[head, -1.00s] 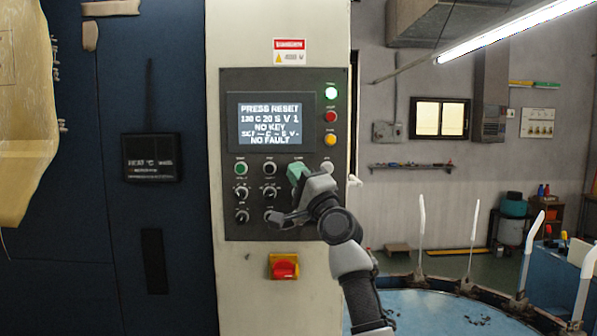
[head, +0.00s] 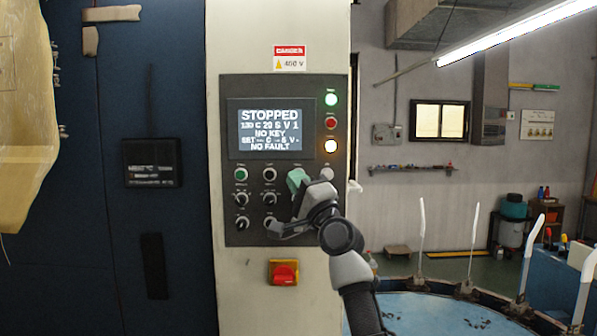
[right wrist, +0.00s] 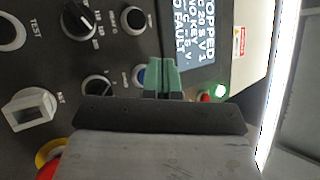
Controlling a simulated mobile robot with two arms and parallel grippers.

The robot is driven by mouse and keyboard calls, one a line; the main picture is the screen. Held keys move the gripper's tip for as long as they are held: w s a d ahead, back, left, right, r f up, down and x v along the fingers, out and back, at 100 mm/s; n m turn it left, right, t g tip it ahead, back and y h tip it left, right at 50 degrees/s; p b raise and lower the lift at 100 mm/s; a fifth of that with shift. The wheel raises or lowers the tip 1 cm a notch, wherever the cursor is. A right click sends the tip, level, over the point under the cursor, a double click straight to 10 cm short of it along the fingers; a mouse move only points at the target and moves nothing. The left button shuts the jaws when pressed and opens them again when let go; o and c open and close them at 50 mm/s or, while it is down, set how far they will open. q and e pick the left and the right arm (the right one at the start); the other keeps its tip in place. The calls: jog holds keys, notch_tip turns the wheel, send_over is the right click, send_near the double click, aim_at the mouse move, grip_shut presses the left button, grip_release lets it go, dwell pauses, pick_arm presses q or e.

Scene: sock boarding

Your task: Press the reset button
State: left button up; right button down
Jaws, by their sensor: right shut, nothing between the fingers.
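The control panel (head: 284,225) is on the cream cabinet, with a screen (head: 270,129) reading "STOPPED", "NO KEY" and "NO FAULT". My right gripper (head: 297,180) is shut and empty, its green fingertips in front of the upper button row. They also show in the right wrist view (right wrist: 163,76). A blue button (right wrist: 138,75) shows partly beside the fingertips there; its label is unreadable, so I cannot confirm that it is reset. The fingers hide part of the row in the head view. I cannot tell whether they touch a button. My left gripper is not in view.
A green button (head: 240,174) and several knobs share the panel. Green (head: 331,100), red (head: 331,123) and amber (head: 330,146) lamps stand right of the screen. A red switch (head: 284,272) is below. A round blue table (head: 430,305) stands at lower right.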

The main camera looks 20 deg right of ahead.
jog(key=shift+s, duration=0.15)
jog(key=s+p, duration=0.2)
jog(key=s+a+p, duration=0.1)
jog(key=s+p, duration=0.1)
jog(key=shift+s+a, duration=0.2)
jog(key=shift+s, duration=0.2)
dwell(0.6)
